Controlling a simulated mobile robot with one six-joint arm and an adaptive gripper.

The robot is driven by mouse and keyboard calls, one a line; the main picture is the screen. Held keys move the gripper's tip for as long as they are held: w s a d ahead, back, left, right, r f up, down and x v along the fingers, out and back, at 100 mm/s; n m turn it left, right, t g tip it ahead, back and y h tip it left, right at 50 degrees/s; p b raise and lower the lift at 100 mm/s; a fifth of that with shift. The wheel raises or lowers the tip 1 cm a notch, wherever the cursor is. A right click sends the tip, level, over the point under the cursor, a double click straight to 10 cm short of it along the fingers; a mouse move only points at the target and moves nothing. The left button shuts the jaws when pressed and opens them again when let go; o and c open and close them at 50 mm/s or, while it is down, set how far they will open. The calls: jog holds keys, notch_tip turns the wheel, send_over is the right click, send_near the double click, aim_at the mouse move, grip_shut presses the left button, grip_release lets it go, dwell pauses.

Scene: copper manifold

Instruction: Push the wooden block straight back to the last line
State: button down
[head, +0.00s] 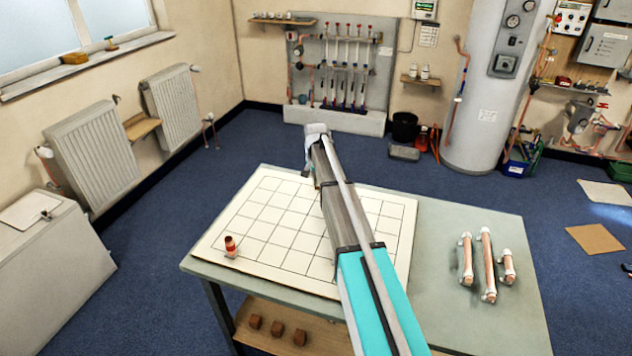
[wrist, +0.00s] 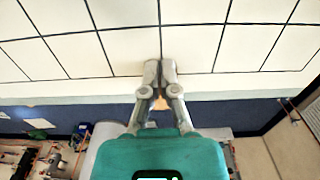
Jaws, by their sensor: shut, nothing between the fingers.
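The white board with a black line grid (head: 262,237) lies on the table, and its lines also show in the wrist view (wrist: 197,45). My gripper (wrist: 160,65) is shut, its two fingertips together at the outermost grid line, near the board's edge. In the head view my arm crosses the board and hides part of the grid and most of my gripper. A small tan patch (wrist: 160,102) shows between my finger links; I cannot tell whether it is the wooden block. No block shows clearly on the board.
A small red-brown fitting (head: 231,246) stands at the board's left front. Copper pipe pieces (head: 486,265) lie on the table's right. Small brown blocks (head: 278,328) sit on the lower shelf (head: 250,337). The visible left part of the grid is otherwise clear.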

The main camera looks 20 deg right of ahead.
jog(key=shift+r+p, duration=2.4)
jog(key=shift+r, duration=0.3)
jog(key=s+a+n, duration=0.2)
jog(key=s, duration=0.9)
jog(key=s+a+n, duration=0.2)
jog(key=s+a, duration=0.1)
jog(key=s, duration=0.9)
jog(key=s+a+n, duration=0.2)
jog(key=s+a, duration=0.1)
jog(key=s, duration=0.8)
jog(key=shift+s+n, duration=0.4)
